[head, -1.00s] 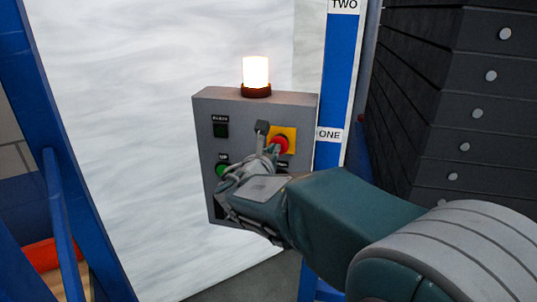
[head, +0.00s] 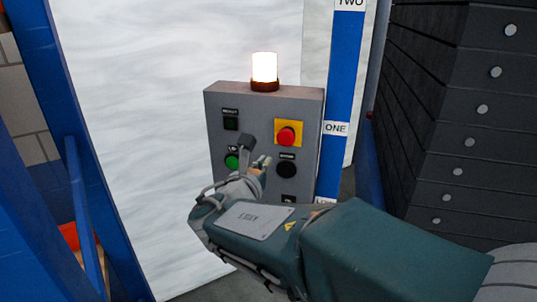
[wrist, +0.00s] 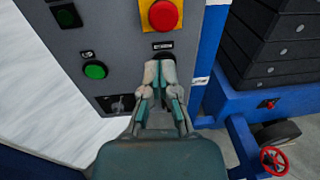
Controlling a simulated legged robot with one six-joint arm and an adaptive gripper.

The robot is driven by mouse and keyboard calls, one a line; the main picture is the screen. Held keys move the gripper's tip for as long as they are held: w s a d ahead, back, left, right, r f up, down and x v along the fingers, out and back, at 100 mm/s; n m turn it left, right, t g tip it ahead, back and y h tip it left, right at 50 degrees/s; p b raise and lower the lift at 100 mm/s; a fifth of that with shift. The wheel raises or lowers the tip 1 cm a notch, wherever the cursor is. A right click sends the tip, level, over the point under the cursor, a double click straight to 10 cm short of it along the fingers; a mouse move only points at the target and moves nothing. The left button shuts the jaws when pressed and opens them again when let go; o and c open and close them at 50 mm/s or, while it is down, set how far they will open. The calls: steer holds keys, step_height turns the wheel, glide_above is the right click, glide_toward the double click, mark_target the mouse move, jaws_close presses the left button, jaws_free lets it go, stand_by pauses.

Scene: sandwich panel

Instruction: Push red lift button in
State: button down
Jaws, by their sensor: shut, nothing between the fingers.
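The red button (head: 286,136) sits on a yellow square plate on the upper right of the grey control box (head: 258,108). In the wrist view the red button (wrist: 163,16) is at the top edge, just beyond my fingertips. My gripper (head: 264,164) is shut and empty. In the head view its tips lie below and left of the red button, between the green button (head: 232,161) and the black button (head: 286,168). In the wrist view my gripper (wrist: 160,66) covers part of the panel below the red button. I cannot tell whether it touches the panel.
A lit lamp (head: 264,68) stands on top of the box. A dark square button (head: 231,123) is at its upper left. A blue post (head: 345,70) with level labels stands to the right, beside dark stacked panels (head: 465,110). A red valve wheel (wrist: 275,160) is at lower right.

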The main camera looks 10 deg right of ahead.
steer(key=shift+a+v, duration=0.2)
steer(key=shift+v, duration=1.25)
steer(key=s+d+f+m+g+y, duration=0.2)
steer(key=s+d+f+m+g, duration=0.55)
steer(key=s+d+m, duration=0.6)
steer(key=s+a+f+m+g+y, duration=0.1)
steer(key=s+a+f+m+y, duration=0.2)
steer(key=s+a+m+y, duration=0.4)
steer(key=s+m, duration=0.1)
steer(key=m, duration=0.8)
steer(key=shift+f+g, duration=0.15)
steer(key=shift+g, duration=0.1)
